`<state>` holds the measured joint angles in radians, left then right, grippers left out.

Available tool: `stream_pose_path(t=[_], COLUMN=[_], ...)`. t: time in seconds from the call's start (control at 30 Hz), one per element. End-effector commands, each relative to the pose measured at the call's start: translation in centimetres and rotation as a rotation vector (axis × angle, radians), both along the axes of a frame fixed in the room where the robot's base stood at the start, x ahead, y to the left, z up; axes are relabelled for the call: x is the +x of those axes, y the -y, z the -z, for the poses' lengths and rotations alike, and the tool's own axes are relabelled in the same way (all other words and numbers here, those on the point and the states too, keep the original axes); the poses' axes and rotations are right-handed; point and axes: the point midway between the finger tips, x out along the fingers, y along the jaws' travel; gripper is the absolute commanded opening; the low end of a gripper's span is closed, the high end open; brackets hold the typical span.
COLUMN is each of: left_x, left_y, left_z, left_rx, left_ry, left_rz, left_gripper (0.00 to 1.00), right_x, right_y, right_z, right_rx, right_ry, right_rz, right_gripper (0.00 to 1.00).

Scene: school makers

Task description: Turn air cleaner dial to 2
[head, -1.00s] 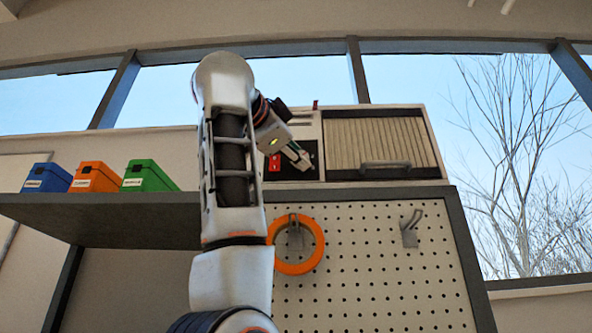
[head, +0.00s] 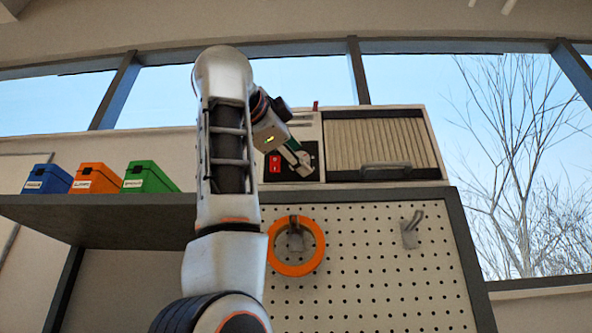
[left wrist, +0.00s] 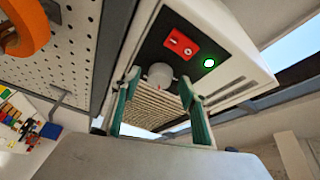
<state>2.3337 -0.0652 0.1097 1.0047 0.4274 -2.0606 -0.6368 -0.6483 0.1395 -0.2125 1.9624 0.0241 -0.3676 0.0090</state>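The air cleaner (head: 310,120) is a pale box on top of the pegboard cabinet, with a pleated front and a dark control panel. In the left wrist view its round whitish dial (left wrist: 160,74) shows below a red switch (left wrist: 180,43) and a lit green light (left wrist: 209,62). I cannot read the dial's setting. My left gripper (left wrist: 159,82) is open, its two green fingers on either side of the dial in that view; I cannot tell whether they touch it. In the head view the left gripper (head: 299,157) is at the panel and hides the dial. My right gripper is not in view.
Blue (head: 47,180), orange (head: 96,178) and green (head: 150,176) boxes stand on the shelf to the left. An orange ring (head: 318,248) hangs on the pegboard (head: 370,280) below the cleaner. An empty hook (head: 410,228) is to its right.

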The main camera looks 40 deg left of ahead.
Motion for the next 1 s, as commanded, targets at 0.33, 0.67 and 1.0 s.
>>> stream_pose_path(t=[0.33,0.67,1.0], left_x=[-0.3,-5.7,-11.0], left_y=[0.1,1.0,1.7], left_z=[0.0,0.3,0.8], left_rx=[0.0,0.0,0.0], left_ry=[0.0,0.006,0.002], left_rz=[0.0,0.004,0.002], left_gripper=[0.43,0.43,0.43], right_x=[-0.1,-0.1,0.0], right_y=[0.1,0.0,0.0], right_z=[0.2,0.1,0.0], right_rx=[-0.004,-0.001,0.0], right_ry=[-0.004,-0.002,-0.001], right_rz=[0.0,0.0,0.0], right_gripper=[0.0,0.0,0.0])
